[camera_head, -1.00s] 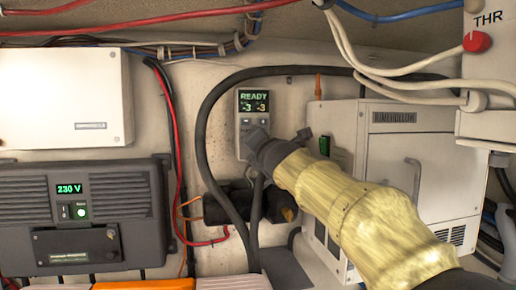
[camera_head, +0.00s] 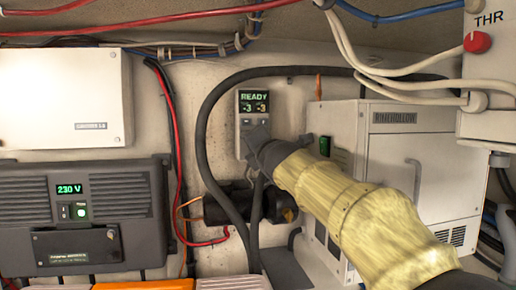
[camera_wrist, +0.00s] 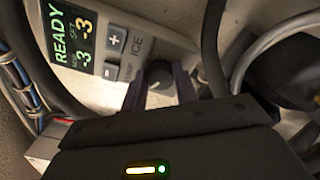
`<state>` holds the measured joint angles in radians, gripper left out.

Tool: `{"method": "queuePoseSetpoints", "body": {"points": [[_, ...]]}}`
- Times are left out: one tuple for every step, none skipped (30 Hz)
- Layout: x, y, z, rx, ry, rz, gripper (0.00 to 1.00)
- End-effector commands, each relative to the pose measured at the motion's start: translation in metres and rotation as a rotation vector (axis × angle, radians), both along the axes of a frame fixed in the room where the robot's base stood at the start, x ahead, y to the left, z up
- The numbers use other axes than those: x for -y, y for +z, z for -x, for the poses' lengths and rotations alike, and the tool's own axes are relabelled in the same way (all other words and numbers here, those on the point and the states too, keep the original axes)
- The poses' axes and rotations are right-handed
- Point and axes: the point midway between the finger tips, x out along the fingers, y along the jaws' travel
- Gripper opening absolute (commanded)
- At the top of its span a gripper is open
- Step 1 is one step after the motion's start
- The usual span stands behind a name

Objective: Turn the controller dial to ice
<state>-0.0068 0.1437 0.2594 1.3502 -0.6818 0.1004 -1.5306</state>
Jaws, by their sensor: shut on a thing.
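The controller (camera_head: 253,104) is a small grey panel on the back wall, its lit screen reading READY, -3 and -3. In the wrist view, the controller (camera_wrist: 115,50) shows plus and minus buttons and the word ICE printed beside them. Its dark round dial (camera_wrist: 159,72) sits below that word, between the two fingers of my gripper (camera_wrist: 160,90). My gripper is shut on the dial. In the head view, my gripper (camera_head: 259,142) covers the lower part of the controller and hides the dial. The dial's pointer mark cannot be made out.
A black hose (camera_head: 203,150) arches around the controller. A white cabinet (camera_head: 395,117) stands close on the right, beside my arm. A dark 230 V unit (camera_head: 120,205) and a white box (camera_head: 60,95) are at left. A dark cylindrical part (camera_head: 228,207) sits below the controller.

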Motion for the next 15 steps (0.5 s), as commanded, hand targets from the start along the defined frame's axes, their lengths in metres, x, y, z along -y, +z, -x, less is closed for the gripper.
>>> {"method": "queuePoseSetpoints", "body": {"points": [[0.0001,-0.0018,-0.0003,-0.009,-0.001,-0.027,0.06],[0.0001,-0.002,-0.0003,-0.013,-0.001,-0.048,0.06],[0.0001,-0.0021,-0.0003,-0.019,-0.001,-0.076,0.06],[0.0,-0.0022,-0.0003,-0.024,-0.001,-0.097,0.06],[0.0,-0.0024,-0.0003,-0.029,-0.001,-0.122,0.06],[0.0002,-0.0026,-0.0003,-0.036,0.0,-0.155,0.06],[0.0003,-0.0028,-0.0005,-0.041,-0.001,-0.181,0.06],[0.0004,-0.003,-0.0005,-0.046,-0.001,-0.207,0.06],[0.0005,-0.0032,-0.0005,-0.054,-0.002,-0.242,0.06],[0.0006,-0.0034,-0.0005,-0.06,-0.002,-0.27,0.06],[0.0007,-0.0035,-0.0007,-0.065,-0.002,-0.298,0.06],[0.0008,-0.0038,-0.0007,-0.072,-0.003,-0.335,0.06],[0.0009,-0.0039,-0.0007,-0.078,-0.003,-0.363,0.06],[0.0008,-0.0041,-0.0007,-0.085,-0.002,-0.391,0.06],[0.0006,-0.0043,-0.0007,-0.093,-0.002,-0.429,0.06]]}}
